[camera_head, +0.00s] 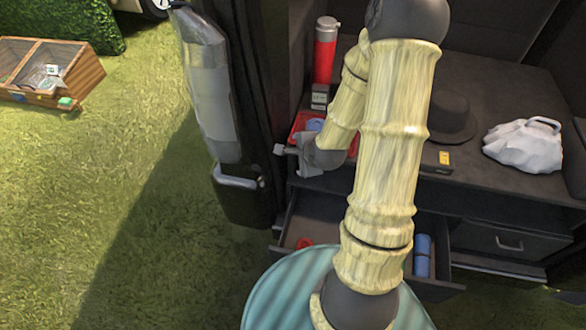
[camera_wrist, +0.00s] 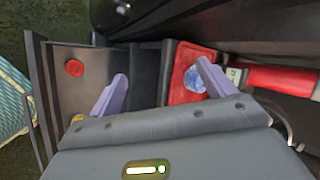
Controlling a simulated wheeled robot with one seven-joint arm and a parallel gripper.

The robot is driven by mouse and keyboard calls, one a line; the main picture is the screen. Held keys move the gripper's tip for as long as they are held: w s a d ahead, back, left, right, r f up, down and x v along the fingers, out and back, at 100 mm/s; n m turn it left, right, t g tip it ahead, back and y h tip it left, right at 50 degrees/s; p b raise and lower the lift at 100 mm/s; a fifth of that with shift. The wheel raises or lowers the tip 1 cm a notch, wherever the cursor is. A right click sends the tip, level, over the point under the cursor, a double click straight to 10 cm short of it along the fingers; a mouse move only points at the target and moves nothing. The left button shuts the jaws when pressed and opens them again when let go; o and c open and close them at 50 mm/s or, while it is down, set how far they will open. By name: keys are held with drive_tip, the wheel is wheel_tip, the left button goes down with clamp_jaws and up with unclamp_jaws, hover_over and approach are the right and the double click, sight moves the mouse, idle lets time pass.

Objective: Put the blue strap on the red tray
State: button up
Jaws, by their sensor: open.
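The red tray (camera_head: 299,121) sits at the left end of the dark counter, partly hidden behind my arm. It also shows in the wrist view (camera_wrist: 181,57). The blue strap (camera_head: 315,125) is a light blue bundle on the tray; in the wrist view (camera_wrist: 191,80) it lies against the red surface, partly behind my right finger. My gripper (camera_wrist: 160,88) is open over the counter's front edge, its right finger overlapping the strap and its left finger over the open drawer. Nothing shows held between the fingers. Whether the right finger touches the strap cannot be told.
An open drawer (camera_head: 343,228) below the counter holds a red round item (camera_head: 303,243) and a blue roll (camera_head: 422,255). A red flask (camera_head: 325,50) stands behind the tray. A black hat (camera_head: 451,118) and a white bag (camera_head: 525,145) are to the right.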

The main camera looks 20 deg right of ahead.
drive_tip(key=s+a+r+n+g, duration=0.5)
drive_tip(key=s+r+n, duration=0.6)
drive_tip(key=n, duration=0.8)
drive_tip(key=shift+s+a+r+n, duration=0.35)
drive_tip(key=shift+s+a, duration=0.4)
drive_tip(key=shift+a, duration=0.25)
